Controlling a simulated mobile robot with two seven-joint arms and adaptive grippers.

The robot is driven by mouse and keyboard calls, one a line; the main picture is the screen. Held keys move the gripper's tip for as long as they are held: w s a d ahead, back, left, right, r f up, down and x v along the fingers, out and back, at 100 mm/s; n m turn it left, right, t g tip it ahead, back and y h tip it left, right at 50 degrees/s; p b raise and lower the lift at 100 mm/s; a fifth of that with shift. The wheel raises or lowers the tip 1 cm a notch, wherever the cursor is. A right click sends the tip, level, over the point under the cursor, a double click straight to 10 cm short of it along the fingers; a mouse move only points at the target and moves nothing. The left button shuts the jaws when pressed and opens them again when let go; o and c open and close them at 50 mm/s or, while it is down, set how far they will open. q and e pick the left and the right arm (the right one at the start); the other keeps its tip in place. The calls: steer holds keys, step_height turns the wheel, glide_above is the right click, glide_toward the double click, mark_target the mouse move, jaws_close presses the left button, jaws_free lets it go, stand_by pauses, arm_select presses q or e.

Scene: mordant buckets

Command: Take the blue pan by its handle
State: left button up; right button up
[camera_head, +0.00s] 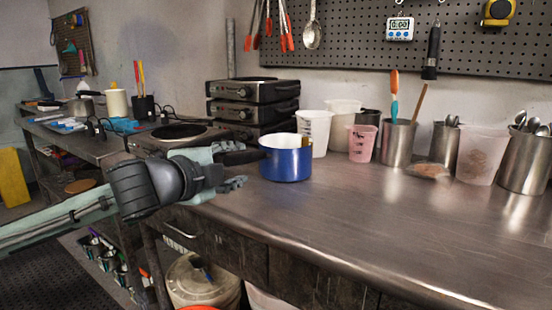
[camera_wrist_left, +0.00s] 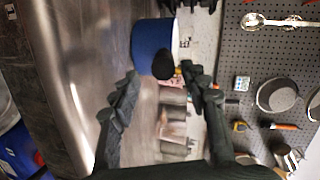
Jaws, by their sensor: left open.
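The blue pan (camera_head: 286,163) stands upright on the metal worktop near its front edge, with a pale inside. Its black handle (camera_head: 241,157) points left, toward my left gripper (camera_head: 239,167). The gripper is open, with its fingertips at the handle's end. In the left wrist view, the blue pan (camera_wrist_left: 150,45) is ahead, and the round black handle end (camera_wrist_left: 163,65) shows between the spread fingertips of the left gripper (camera_wrist_left: 160,76). I cannot tell whether a finger touches the handle. My right gripper is not in view.
Stacked black hot plates (camera_head: 252,100) stand behind the pan. White beakers (camera_head: 315,132), a pink cup (camera_head: 361,143) and metal utensil pots (camera_head: 398,143) line the back. The worktop (camera_head: 390,220) is clear at the front right. A pegboard with tools (camera_head: 470,45) hangs behind.

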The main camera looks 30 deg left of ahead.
mark_target(249, 155)
arm_select(q)
steer(key=shift+x, duration=0.8)
steer(key=shift+w+a, duration=0.1)
steer(key=shift+w, duration=0.3)
steer(key=shift+w+a+f+b, duration=0.1)
steer(key=shift+w+a+b, duration=0.15)
steer(key=shift+w, duration=0.25)
steer(key=shift+w+a+f+b, duration=0.1)
steer(key=shift+w+a+b, duration=0.1)
steer(key=shift+w, duration=0.25)
steer(key=shift+w+a+f+b, duration=0.15)
steer(key=shift+w+b, duration=0.2)
steer(key=shift+w, duration=0.95)
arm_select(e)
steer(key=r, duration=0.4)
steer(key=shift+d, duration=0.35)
arm_select(q)
steer(key=shift+c, duration=0.6)
jaws_close()
steer(key=shift+r, duration=0.25)
